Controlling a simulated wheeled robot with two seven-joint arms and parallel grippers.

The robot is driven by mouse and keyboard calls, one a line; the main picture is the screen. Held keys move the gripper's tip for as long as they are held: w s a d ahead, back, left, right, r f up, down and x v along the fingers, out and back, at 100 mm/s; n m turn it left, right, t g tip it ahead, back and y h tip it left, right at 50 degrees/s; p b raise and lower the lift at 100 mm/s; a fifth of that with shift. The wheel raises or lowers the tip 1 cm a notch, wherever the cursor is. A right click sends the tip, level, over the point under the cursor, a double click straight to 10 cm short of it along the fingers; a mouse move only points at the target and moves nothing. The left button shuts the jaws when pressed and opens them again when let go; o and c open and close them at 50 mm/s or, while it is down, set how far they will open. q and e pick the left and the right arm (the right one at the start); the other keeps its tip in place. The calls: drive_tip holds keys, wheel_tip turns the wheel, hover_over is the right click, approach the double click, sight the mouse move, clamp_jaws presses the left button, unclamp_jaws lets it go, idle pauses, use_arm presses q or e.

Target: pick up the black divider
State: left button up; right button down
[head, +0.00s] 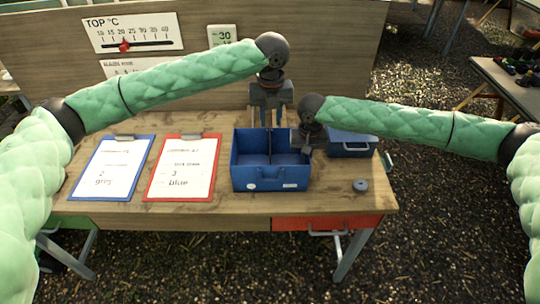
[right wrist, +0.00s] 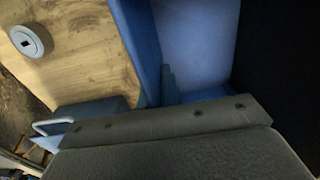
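The open blue bin (head: 270,184) stands on the wooden table in the head view. A thin dark upright piece, apparently the black divider (head: 270,148), shows in the middle of it. My left gripper (head: 271,122) points down over the bin's back edge, its two fingers a small gap apart; whether they touch the divider is hidden. My right gripper (head: 305,150) is low at the bin's right wall, its fingertips hard to make out. In the right wrist view the blue bin wall (right wrist: 140,45) is close, and a black area fills the right side; I cannot tell what it is.
A lidded blue box (head: 350,147) stands right of the bin. A grey round piece (head: 360,185) lies on the table near the right front. A blue-edged clipboard (head: 112,166) and a red-edged clipboard (head: 184,166) lie to the left. A wooden panel (head: 320,50) rises behind.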

use_arm(q)
drive_tip(key=shift+m, duration=0.5)
drive_tip(key=shift+f, duration=0.2)
wheel_tip(320, 180, down, 12)
drive_tip(key=shift+w+r, duration=0.2)
drive_tip(key=shift+a, duration=0.1)
clamp_jaws()
